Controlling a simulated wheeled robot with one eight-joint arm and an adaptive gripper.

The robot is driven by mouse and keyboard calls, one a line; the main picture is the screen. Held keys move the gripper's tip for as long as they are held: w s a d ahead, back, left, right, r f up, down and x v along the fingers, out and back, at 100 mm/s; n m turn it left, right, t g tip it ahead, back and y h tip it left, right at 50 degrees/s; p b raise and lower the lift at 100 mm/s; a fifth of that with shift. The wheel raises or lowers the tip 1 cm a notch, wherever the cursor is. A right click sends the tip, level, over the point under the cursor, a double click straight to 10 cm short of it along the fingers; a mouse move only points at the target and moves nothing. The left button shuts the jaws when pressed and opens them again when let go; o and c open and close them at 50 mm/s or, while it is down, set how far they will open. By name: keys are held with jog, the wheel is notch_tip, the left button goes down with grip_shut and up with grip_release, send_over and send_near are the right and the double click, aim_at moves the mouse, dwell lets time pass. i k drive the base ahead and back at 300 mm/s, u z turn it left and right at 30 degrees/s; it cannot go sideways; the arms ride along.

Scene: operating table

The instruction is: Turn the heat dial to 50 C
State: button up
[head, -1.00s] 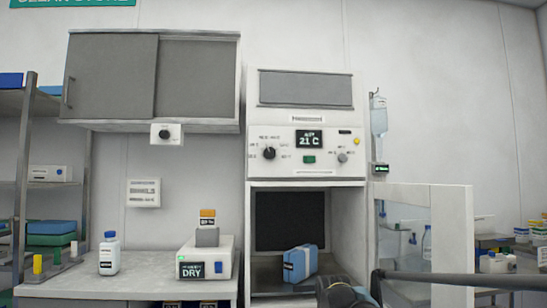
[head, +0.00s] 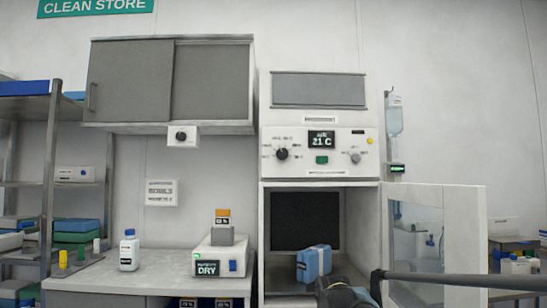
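A white cabinet front (head: 340,171) carries a black round dial (head: 282,154) with small labels around it, too small to read. A smaller grey knob (head: 355,157) sits on the right of the same panel. The dark display (head: 321,141) between them reads 21 C. Which knob is the heat dial is not legible; the black one is larger. A dark rounded part of my arm shows at the bottom edge, below and right of the dials and well apart from them. I cannot make out gripper fingers there.
Below the panel is an open chamber with a blue pack (head: 314,262) inside. Its door (head: 473,235) stands open to the right. A small box with another black knob (head: 181,136) hangs under the wall cupboard (head: 170,82). A bottle (head: 129,251) stands on the left counter.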

aim_at(282, 153)
jog(key=u, duration=1)
jog(key=k, duration=1.15)
jog(key=z, duration=1.5)
